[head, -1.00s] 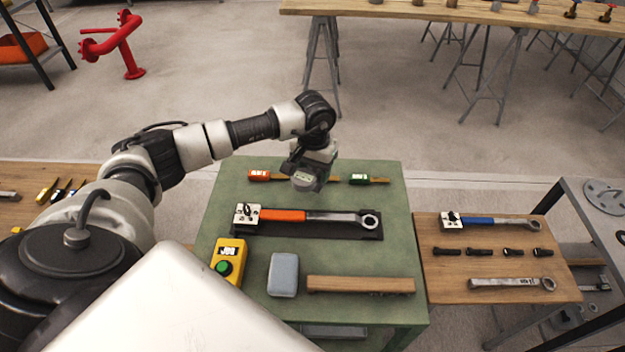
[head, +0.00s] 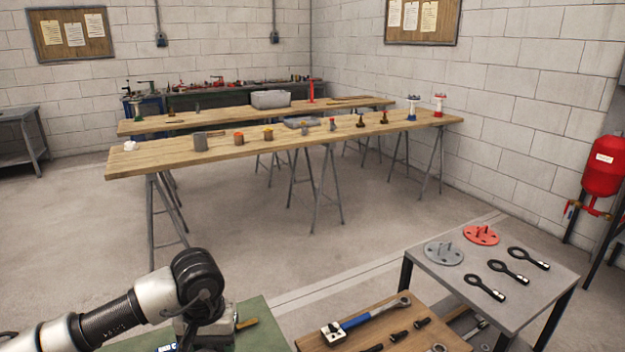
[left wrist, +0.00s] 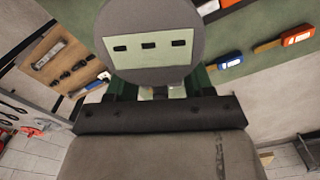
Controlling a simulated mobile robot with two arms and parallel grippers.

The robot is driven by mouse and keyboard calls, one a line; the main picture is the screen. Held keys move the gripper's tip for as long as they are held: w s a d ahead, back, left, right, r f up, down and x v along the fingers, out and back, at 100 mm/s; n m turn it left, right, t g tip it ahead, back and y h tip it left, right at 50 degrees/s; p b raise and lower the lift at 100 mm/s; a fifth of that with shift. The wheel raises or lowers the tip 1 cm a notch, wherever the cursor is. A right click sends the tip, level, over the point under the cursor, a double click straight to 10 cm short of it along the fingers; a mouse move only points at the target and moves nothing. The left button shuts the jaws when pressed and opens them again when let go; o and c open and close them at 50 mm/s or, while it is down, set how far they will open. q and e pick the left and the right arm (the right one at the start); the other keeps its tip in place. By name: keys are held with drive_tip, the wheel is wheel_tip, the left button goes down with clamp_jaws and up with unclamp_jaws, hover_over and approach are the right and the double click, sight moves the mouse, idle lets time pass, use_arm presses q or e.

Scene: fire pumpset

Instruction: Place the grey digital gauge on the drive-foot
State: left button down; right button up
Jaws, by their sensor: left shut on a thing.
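A round grey gauge (left wrist: 150,18) with a pale rectangular display fills the top middle of the left wrist view. My left gripper (left wrist: 160,86) is shut on it and holds it above the surfaces behind. In the head view only the wrist end of my left arm shows, at the bottom left over the green table (head: 270,328); the gauge cannot be made out there. I cannot tell for sure which thing is the drive-foot. A grey flanged disc (head: 443,254) and a red flanged disc (head: 481,236), each with upright posts, lie on the metal table. My right gripper is not in view.
The grey metal table (head: 520,300) also holds several black ring-ended tools. A wooden board (head: 372,338) with a blue-handled wrench (head: 368,316) and bolts lies beside the green table. Long wooden trestle tables (head: 290,140) stand behind, across open floor.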

use_arm(q)
drive_tip(key=s+d+m, duration=0.1)
drive_tip(key=s, duration=1)
drive_tip(key=shift+d+f, duration=0.25)
drive_tip(key=shift+f, duration=0.2)
drive_tip(key=shift+w, duration=0.1)
